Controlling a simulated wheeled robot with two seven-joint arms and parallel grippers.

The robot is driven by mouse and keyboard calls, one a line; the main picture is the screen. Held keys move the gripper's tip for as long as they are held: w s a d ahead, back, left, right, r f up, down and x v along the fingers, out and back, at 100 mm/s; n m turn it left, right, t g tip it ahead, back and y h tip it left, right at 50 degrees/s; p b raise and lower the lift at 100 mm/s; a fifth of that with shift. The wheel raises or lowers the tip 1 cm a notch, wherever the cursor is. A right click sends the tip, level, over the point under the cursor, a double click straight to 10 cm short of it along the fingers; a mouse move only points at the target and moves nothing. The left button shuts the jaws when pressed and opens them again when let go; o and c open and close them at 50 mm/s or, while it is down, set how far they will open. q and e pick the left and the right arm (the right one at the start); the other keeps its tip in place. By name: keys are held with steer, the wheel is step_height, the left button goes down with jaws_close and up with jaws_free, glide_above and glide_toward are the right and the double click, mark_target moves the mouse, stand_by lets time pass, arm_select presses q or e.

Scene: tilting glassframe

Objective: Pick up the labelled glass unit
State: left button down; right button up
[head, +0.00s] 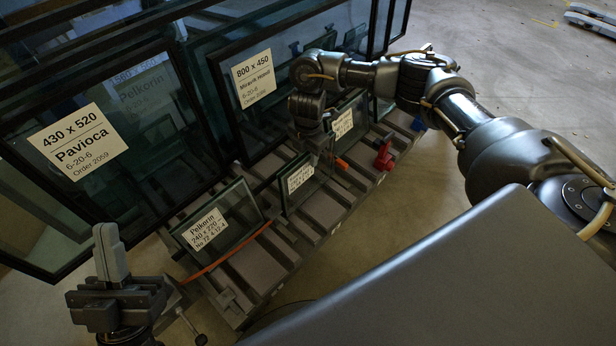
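Several labelled glass units lean on a slatted rack. The small Pelkorin 240 x 220 unit (243,208) stands at the front, tilted. A second small labelled unit (311,191) stands to its right, its print too small to read. A third small labelled unit (357,112) is further back, partly hidden by my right arm. My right gripper (327,163) points down beside the second and third units; its fingers are mostly hidden, so its grip is unclear. My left gripper (111,252) points up at the lower left, apart from the units; its fingers overlap in view.
Large framed units stand behind: Pavioca 430 x 520 (140,205) at the left and Miravik Hotell 800 x 450 (242,118) in the middle. The slatted rack (262,262) carries orange strips and a red clamp (383,157). Open floor (500,75) lies at the right.

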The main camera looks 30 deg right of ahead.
jaws_close()
steer(key=shift+w+r, duration=0.1)
stand_by(1.1)
